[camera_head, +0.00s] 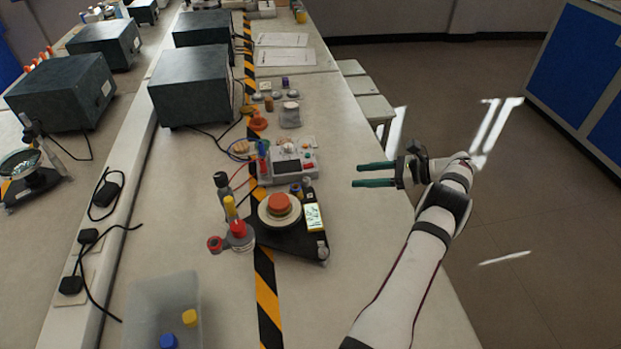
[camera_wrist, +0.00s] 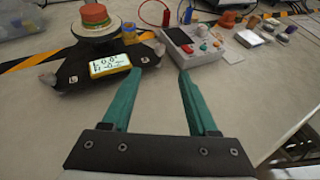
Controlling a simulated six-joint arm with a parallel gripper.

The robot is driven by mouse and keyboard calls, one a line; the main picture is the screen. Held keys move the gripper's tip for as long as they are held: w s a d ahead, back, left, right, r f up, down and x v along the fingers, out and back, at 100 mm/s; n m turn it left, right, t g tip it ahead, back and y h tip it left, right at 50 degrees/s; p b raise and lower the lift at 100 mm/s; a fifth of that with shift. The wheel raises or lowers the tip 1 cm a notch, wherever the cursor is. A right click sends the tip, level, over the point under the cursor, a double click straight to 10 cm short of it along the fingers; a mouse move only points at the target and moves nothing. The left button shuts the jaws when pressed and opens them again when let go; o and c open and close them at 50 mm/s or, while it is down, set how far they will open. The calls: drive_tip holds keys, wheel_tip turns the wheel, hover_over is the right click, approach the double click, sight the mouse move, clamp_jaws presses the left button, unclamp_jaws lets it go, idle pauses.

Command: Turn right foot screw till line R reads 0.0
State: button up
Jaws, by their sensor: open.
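The levelling device is a black base plate (camera_head: 288,243) with a round stage and an orange-red block (camera_head: 279,203) on it. Its small lit display (camera_head: 314,217) also shows in the wrist view (camera_wrist: 110,64); line L seems to read 0.0, and line R shows a minus sign with blurred digits. A grey foot screw (camera_wrist: 159,48) stands at the plate's right corner in the wrist view, beyond my fingertips. Another foot screw (camera_wrist: 47,80) is at the left corner, also seen in the head view (camera_head: 322,250). My gripper (camera_head: 355,175) is open, empty and apart from the device.
A grey instrument box (camera_head: 288,163) with knobs and leads stands just behind the device. A clear bin (camera_head: 140,310) with blue and yellow pieces is at the front. The bench's right strip is mostly clear.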

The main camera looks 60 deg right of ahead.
sight(307, 179)
drive_tip(key=x, duration=1.5)
drive_tip(key=shift+w, duration=0.2)
drive_tip(key=shift+c, duration=0.3)
clamp_jaws()
